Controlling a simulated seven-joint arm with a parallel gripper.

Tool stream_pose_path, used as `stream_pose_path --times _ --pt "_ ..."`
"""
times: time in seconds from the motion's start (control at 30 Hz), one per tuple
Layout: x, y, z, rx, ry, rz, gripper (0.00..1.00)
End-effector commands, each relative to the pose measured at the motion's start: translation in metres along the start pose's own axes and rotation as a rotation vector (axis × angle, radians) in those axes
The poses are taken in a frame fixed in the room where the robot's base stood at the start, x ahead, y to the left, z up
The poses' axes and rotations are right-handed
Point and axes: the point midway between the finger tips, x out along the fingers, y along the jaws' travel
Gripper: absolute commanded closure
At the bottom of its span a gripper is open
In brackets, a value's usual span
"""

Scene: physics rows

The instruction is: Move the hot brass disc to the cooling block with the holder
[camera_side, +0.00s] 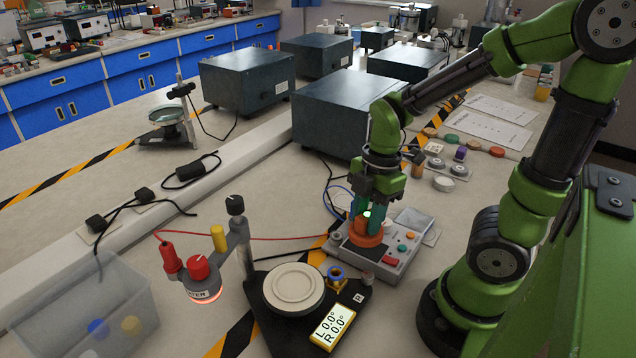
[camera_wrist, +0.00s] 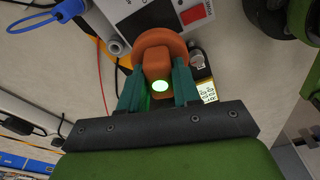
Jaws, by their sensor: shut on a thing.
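My gripper (camera_side: 366,207) has teal fingers shut on the upright part of an orange piece with a wide round flange, which looks like the holder (camera_side: 366,238). A green light glows on its top. In the wrist view the fingers (camera_wrist: 158,88) sit on either side of the orange holder (camera_wrist: 157,61). The holder is over the dark patch of a grey control box (camera_side: 395,262); I cannot tell whether it touches. A heater (camera_side: 199,270) with a red knob glows orange underneath, at left. I cannot make out the brass disc or clearly identify the cooling block.
A pale round plate (camera_side: 295,287) sits on a black base with a lit angle display (camera_side: 338,326). A clear bin (camera_side: 85,310) with coloured balls stands at left. Dark instrument boxes (camera_side: 345,115) stand behind my gripper. Cables cross the bench.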

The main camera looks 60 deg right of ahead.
Motion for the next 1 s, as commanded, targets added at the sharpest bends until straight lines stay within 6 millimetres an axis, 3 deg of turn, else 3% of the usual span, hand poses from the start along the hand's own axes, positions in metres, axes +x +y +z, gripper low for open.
stream_pose_path --times 0.7,1.0 --pt "-0.009 0.004 0.054 0.004 0.0 0.003 1.0" --pt "-0.009 0.004 0.059 0.0 0.0 0.002 1.0"
